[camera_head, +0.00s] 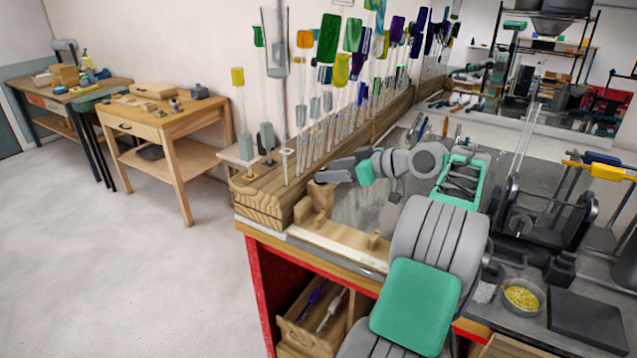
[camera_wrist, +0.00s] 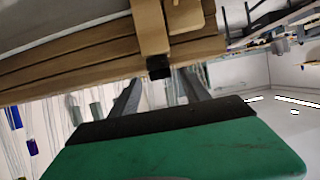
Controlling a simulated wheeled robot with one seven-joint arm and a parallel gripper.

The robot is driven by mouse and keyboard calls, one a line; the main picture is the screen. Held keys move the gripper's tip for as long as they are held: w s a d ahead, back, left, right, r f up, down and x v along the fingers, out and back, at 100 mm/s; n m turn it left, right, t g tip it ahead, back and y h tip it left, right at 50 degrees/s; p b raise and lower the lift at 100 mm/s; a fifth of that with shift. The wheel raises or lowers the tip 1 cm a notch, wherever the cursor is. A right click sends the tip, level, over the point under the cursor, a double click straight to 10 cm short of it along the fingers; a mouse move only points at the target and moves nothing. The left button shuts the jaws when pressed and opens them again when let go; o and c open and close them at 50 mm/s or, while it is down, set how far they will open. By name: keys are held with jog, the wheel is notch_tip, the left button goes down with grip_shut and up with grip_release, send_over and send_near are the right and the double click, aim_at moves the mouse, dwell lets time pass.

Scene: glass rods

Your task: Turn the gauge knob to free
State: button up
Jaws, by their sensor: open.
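A wooden gauge (camera_head: 318,199) stands at the left end of the bench, against the stepped wooden rack. In the wrist view the wooden gauge (camera_wrist: 150,25) hangs down from the top, with a small dark knob (camera_wrist: 159,67) at its end. My gripper (camera_head: 328,172) is just above and right of the gauge in the head view. In the wrist view my gripper (camera_wrist: 161,77) is open, and the knob appears between its two fingertips; I cannot tell whether they touch it. The knob is not distinguishable in the head view, and its setting cannot be read.
The stepped wooden rack (camera_head: 262,197) holds many upright glass rods with coloured ends, close behind my gripper. A tall clear glass tube (camera_head: 275,45) rises at its left end. A light wooden board (camera_head: 335,245) lies along the bench's front edge. The floor at left is clear.

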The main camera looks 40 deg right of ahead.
jog(key=shift+w+a+f, duration=0.1)
jog(key=shift+w+f, duration=0.1)
jog(key=shift+f, duration=0.05)
jog(key=shift+w+r, duration=0.1)
jog(key=shift+r, duration=0.05)
jog(key=shift+c, duration=0.4)
grip_shut()
